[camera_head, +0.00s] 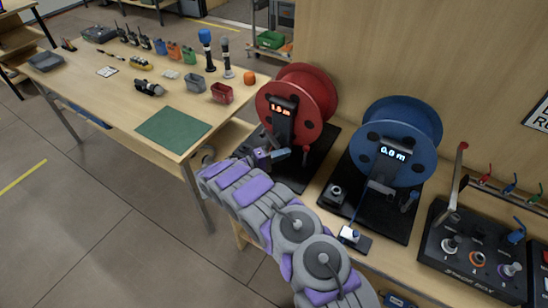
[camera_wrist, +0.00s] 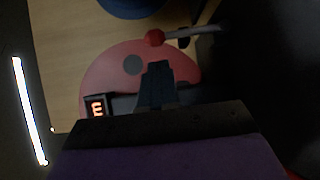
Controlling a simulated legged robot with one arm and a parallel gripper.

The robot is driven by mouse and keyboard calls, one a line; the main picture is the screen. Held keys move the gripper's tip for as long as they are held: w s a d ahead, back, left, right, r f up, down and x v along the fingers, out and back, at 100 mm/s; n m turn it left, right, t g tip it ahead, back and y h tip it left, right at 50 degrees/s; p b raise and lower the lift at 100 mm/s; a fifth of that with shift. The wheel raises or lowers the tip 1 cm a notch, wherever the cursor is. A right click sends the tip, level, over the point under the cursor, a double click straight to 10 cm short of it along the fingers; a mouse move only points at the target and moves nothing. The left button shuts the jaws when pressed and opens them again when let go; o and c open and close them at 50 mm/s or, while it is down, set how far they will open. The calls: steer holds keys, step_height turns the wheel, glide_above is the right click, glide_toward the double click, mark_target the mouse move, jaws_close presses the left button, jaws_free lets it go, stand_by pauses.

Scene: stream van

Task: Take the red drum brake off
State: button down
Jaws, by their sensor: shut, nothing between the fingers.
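The red drum (camera_head: 322,92) stands on a black base, with a display reading about 1.5 m on its front post. Its brake lever with a red knob (camera_head: 306,149) is at the drum's lower right. In the wrist view the red knob (camera_wrist: 154,38) sits at the end of a grey lever (camera_wrist: 190,31), beside the red drum face (camera_wrist: 105,75). My gripper (camera_head: 284,153) is shut and empty, just left of the knob in the head view. In the wrist view its dark fingers (camera_wrist: 156,85) lie over the drum, short of the knob. Contact cannot be told.
A blue drum (camera_head: 420,120) reading 0.0 m stands to the right, with its own lever (camera_head: 409,201). A control box (camera_head: 470,258) with knobs is farther right. A table (camera_head: 100,85) with bins, radios and microphones is at left.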

mark_target(305, 156)
steer(key=x, duration=0.4)
steer(key=shift+w+d, duration=0.1)
steer(key=shift+d, duration=0.15)
steer(key=shift+w+b, duration=0.1)
steer(key=shift+b, duration=0.25)
